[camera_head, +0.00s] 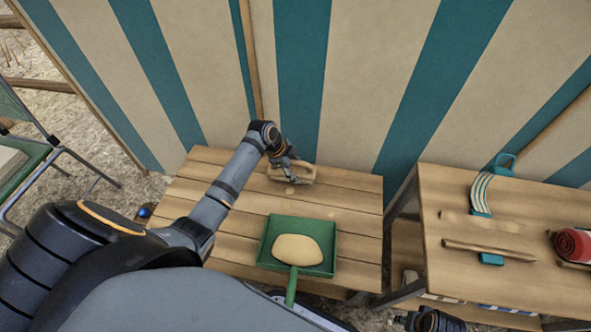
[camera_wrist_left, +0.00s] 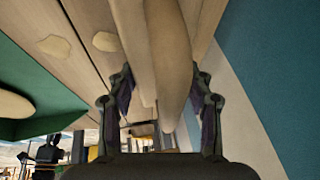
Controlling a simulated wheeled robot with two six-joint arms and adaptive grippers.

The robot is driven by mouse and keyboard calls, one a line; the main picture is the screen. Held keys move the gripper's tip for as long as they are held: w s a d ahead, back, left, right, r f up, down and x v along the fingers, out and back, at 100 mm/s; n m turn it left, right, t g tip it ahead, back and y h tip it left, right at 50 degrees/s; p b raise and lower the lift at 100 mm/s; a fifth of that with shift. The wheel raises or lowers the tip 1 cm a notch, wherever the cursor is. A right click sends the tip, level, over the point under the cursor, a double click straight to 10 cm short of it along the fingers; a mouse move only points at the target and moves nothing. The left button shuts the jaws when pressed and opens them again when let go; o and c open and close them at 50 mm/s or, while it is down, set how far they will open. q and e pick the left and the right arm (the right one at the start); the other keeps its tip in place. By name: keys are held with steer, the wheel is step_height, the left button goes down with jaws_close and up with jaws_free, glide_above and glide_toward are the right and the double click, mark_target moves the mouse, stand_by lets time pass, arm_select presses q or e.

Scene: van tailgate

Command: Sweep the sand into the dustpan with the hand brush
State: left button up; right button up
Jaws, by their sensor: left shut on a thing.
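The tan hand brush (camera_head: 303,177) is at the back of the slatted wooden table. My left gripper (camera_head: 287,166) is shut on it; in the left wrist view the brush (camera_wrist_left: 166,50) runs between the two fingers. The green dustpan (camera_head: 268,252) lies at the table's front, its handle pointing toward me. A pale sand heap (camera_head: 298,249) is in the pan. A small sand patch (camera_head: 290,190) lies on the boards just in front of the brush. The left wrist view shows two flat patches (camera_wrist_left: 54,46) between brush and pan. My right gripper's fingers do not show.
A striped wall (camera_head: 300,80) stands close behind the table. A second wooden table (camera_head: 450,280) at the right bears a teal-and-white item (camera_head: 482,190), a stick (camera_head: 488,250) and a red roll (camera_head: 572,243). A green chair (camera_head: 25,150) is at the left.

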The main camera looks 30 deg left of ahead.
arm_select(q)
steer(key=shift+f, duration=0.55)
stand_by(0.4)
